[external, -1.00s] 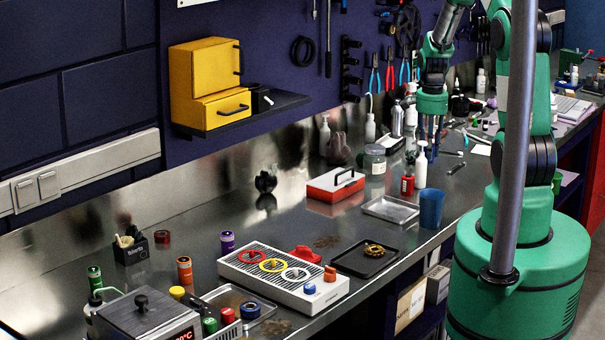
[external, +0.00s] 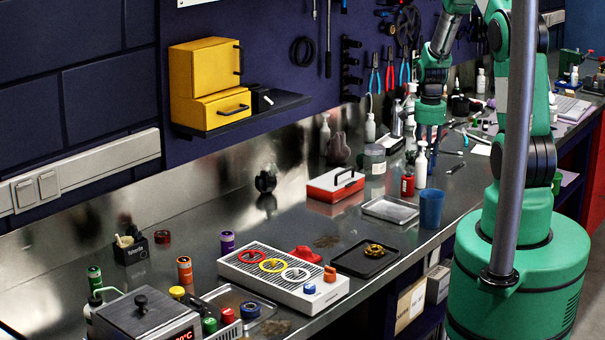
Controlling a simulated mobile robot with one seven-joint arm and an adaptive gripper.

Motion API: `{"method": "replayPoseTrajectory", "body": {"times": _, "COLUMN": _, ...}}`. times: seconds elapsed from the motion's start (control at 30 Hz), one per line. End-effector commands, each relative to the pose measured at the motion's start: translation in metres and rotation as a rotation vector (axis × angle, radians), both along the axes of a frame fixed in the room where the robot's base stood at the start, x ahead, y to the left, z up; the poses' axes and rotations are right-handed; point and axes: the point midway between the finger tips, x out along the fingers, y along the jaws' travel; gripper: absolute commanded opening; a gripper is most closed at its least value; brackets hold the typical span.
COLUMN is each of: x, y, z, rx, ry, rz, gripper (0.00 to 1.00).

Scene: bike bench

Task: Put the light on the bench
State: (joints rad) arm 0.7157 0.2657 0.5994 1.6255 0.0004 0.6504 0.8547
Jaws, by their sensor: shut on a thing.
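My gripper (external: 431,134) points down over the far part of the metal bench (external: 345,217), behind the white pump bottle (external: 421,167). Its fingers are dark and small in this view. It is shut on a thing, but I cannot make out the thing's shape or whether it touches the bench. I cannot pick out the light for sure anywhere in the view.
Near my gripper stand a lidded jar (external: 374,160), a red can (external: 407,186) and a blue cup (external: 431,208). A metal tray (external: 391,209) and a red-and-white box (external: 335,184) lie nearer the camera. Tools hang on the wall behind.

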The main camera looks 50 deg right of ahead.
Motion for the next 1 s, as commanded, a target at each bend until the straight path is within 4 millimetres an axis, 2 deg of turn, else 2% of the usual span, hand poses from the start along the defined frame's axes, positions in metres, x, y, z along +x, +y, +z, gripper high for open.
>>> {"method": "replayPoseTrajectory", "body": {"times": 0.37, "x": 0.000, "y": 0.000, "z": -0.003, "rx": 0.000, "ry": 0.000, "rz": 0.000, "gripper": 0.00}}
{"method": "replayPoseTrajectory", "body": {"times": 0.4, "x": 0.000, "y": 0.000, "z": -0.003, "rx": 0.000, "ry": 0.000, "rz": 0.000, "gripper": 0.35}}
{"method": "replayPoseTrajectory", "body": {"times": 0.47, "x": 0.000, "y": 0.000, "z": -0.003, "rx": 0.000, "ry": 0.000, "rz": 0.000, "gripper": 0.46}}
{"method": "replayPoseTrajectory", "body": {"times": 0.8, "x": 0.000, "y": 0.000, "z": -0.002, "rx": 0.000, "ry": 0.000, "rz": 0.000, "gripper": 0.46}}
{"method": "replayPoseTrajectory", "body": {"times": 1.0, "x": 0.000, "y": 0.000, "z": 0.008, "rx": -0.001, "ry": -0.001, "rz": 0.000, "gripper": 0.46}}
